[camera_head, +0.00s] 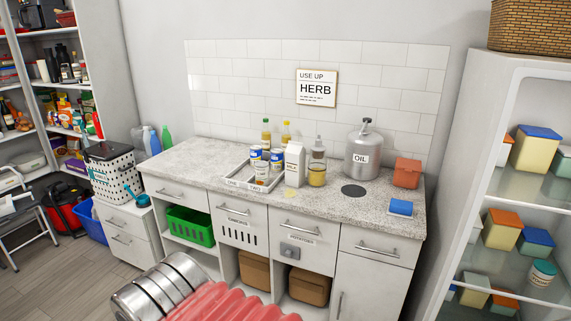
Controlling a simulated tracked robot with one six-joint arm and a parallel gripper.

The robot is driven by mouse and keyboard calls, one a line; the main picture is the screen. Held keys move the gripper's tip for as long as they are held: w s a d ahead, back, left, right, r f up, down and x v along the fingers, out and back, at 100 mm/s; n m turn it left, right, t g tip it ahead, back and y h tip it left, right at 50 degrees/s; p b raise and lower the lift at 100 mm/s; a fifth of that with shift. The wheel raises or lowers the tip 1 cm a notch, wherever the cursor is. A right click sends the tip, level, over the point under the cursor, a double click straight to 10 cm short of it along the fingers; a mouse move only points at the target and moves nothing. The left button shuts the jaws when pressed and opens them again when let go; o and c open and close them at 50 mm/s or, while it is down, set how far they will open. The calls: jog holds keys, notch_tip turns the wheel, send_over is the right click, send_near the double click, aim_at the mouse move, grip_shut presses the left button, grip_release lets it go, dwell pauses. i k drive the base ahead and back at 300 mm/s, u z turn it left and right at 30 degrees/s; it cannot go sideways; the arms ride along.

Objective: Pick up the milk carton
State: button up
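A white milk carton (294,165) with a gabled top and dark lettering stands upright on the speckled grey counter (345,205), near its middle. It is just right of a tray (235,180) holding several cans and left of a jar with yellowish contents (317,174). The front of the carton is in clear view. My gripper is not seen. Only a silver and red ridged part, which seems to be mine, shows at the bottom edge.
A large metal oil canister (363,148), an orange box (407,173) and a small blue box (401,207) stand on the right of the counter. Bottles (267,133) stand behind the tray. Shelves (540,190) stand at the right.

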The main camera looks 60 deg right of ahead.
aim_at(295, 152)
jog(key=i, duration=2.45)
jog(key=z, duration=2.45)
